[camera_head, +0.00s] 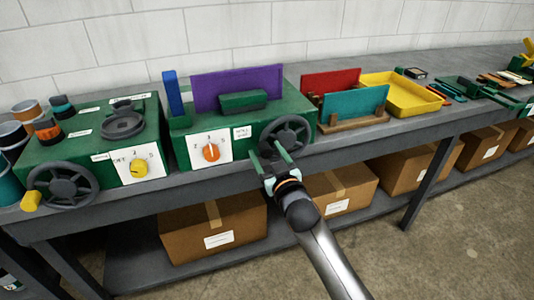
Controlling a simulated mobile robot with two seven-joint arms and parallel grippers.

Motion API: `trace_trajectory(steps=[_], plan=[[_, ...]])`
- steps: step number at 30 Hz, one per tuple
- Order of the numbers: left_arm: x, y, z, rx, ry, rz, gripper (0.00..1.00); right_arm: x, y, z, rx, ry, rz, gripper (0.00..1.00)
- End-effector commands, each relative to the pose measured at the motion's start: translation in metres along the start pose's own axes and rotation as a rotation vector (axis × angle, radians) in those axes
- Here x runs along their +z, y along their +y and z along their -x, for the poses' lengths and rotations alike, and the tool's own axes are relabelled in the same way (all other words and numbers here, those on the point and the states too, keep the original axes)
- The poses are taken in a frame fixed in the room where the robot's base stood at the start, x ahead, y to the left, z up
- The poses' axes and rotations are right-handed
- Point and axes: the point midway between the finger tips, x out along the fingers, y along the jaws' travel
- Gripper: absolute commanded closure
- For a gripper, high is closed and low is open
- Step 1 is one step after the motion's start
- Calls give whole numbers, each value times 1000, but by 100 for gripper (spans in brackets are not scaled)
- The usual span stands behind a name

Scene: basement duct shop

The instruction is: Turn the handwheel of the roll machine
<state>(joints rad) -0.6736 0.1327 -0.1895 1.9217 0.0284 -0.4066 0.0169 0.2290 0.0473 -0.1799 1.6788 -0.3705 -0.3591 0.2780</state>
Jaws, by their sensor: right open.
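The green machine with an orange knob and an upright purple sheet (238,86) carries a dark spoked handwheel (292,128) at its front right. The small label beside this wheel is too blurred to read surely. My right gripper (269,157) is open, with its two green fingers pointing at the lower left part of this handwheel. It partly covers the rim, and I cannot tell whether it touches. A second green machine (90,146) with a yellow knob stands to the left, with another dark handwheel (68,183) that has a yellow handle. My left gripper is not in view.
The grey bench (345,143) runs along a white block wall. Right of the machines are red and teal sheets (355,103) in a wooden rack, a yellow tray (402,96) and small tools. Cans (28,112) stand at the left. Cardboard boxes (213,226) sit on the lower shelf.

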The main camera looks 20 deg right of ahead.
Motion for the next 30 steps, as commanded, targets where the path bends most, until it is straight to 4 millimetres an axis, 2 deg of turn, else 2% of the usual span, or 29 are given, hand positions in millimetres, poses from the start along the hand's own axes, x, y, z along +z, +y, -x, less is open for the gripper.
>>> trace_trajectory(steps=[2, 19, 30], plan=[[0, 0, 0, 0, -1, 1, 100, 0, 0, 0, 0, 0, 0, 34], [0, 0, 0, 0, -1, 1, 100, 0, 0, 0, 0, 0, 0, 98], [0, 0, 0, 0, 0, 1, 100, 0, 0, 0, 0, -1, 0, 100]])
